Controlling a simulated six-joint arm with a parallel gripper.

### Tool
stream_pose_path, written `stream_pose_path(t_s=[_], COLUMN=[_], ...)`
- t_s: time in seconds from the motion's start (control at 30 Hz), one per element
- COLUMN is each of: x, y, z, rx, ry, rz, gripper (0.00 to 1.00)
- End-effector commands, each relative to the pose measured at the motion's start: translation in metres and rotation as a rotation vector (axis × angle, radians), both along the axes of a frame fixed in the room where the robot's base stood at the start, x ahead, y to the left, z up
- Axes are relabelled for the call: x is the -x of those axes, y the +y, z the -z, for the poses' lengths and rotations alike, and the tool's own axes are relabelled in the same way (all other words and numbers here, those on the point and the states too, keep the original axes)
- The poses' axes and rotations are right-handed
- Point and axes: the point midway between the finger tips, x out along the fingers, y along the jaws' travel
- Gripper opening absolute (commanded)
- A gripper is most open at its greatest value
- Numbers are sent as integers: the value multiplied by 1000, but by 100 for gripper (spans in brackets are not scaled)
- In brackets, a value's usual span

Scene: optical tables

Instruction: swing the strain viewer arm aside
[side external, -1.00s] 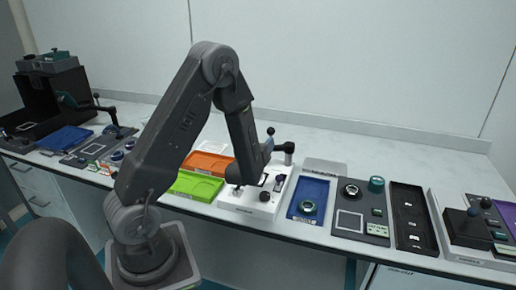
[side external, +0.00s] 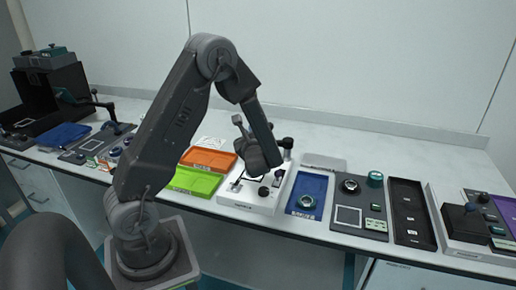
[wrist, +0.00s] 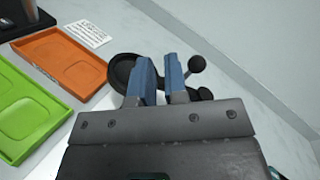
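The strain viewer is a white unit (side external: 253,200) on the bench with a dark post (side external: 287,145) at its back right. My gripper (side external: 239,122) is above the unit's left part, beside the post. In the wrist view, my gripper (wrist: 159,70) has two blue fingers with a small gap between them. The viewer's dark arm is partly hidden behind the fingers; its round lens ring (wrist: 121,72) shows left of them, and a ball knob (wrist: 196,63) right of them. I cannot tell whether the fingers touch the arm.
An orange tray (side external: 208,159) and a green tray (side external: 193,181) lie left of the unit. A blue tray (side external: 311,190), a grey control panel (side external: 360,207) and a black tray (side external: 411,215) stand to its right. A wall closes off the back.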

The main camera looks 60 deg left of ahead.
Motion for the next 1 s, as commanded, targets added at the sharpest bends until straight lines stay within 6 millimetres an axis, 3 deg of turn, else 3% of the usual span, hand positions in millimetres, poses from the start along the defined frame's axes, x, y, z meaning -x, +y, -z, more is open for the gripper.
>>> stream_pose_path(t_s=[0.13, 0.3, 0.6, 0.77, 1.0], x=[-3, -17, -52, -55, -49], y=[-8, -39, -94, -97, -69], z=[-1, 4, 3, 6, 32], rx=[184, 431, 744, 778, 773], ry=[-253, -542, -844, -871, -867], rz=[-252, -517, -796, -827, -830], gripper=[0, 0, 0, 0, 0])
